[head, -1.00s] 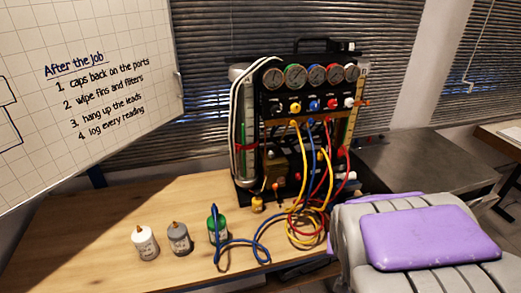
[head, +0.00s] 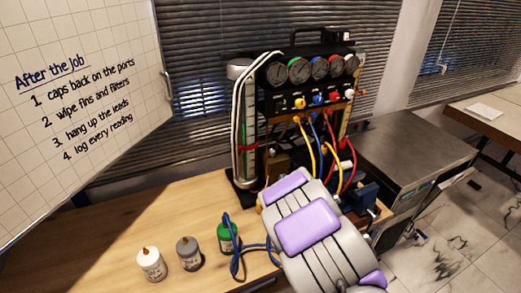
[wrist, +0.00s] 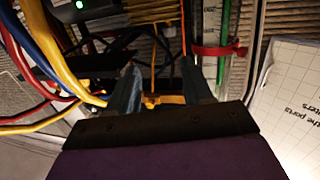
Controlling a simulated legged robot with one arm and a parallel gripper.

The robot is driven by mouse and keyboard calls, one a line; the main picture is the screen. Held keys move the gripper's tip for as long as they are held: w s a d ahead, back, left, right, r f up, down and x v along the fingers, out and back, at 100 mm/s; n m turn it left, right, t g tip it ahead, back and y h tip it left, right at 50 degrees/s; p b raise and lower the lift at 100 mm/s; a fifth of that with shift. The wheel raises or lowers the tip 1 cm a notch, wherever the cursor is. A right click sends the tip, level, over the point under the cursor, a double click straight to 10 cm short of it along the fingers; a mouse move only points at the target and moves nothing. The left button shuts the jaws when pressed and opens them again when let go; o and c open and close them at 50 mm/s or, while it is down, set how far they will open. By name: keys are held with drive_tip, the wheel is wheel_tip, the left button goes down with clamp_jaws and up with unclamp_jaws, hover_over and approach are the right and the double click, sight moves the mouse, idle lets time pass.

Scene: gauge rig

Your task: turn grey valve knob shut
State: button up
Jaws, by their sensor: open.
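The gauge rig (head: 305,85) stands on the wooden bench in the head view, with a row of round gauges above a row of small valve knobs. I make out a yellow knob (head: 300,103), a blue knob (head: 318,99), a red knob (head: 333,97) and a white knob (head: 350,93). I cannot pick out a grey knob for sure. My gripper (wrist: 160,85) is open in the wrist view, its two blue-grey fingers apart before the rig's lower part. A small orange-yellow part (wrist: 168,99) shows between them, not gripped. In the head view my arm hides the fingertips.
Yellow, blue and red hoses (wrist: 45,55) hang close beside the fingers. A red strap (wrist: 215,51) is on the other side. White, grey and green bottles (head: 188,254) stand at the bench front. A metal cabinet (head: 415,145) stands right; a whiteboard (head: 80,95) is left.

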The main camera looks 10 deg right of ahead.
drive_tip(key=y+b, duration=0.1)
approach(273, 153)
drive_tip(key=w, duration=0.3)
drive_tip(key=w+a+b, duration=0.1)
drive_tip(key=w, duration=0.2)
drive_tip(key=w+b, duration=0.1)
drive_tip(key=w, duration=0.2)
drive_tip(key=shift+a+f, duration=0.1)
drive_tip(key=shift+a, duration=0.25)
drive_tip(key=shift+w+f, duration=0.1)
drive_tip(key=shift+w, duration=0.5)
drive_tip(key=shift+w+d+b, duration=0.1)
drive_tip(key=shift+w+b, duration=0.25)
drive_tip(key=shift+w, duration=0.15)
drive_tip(key=shift+c, duration=0.5)
drive_tip(key=c, duration=0.8)
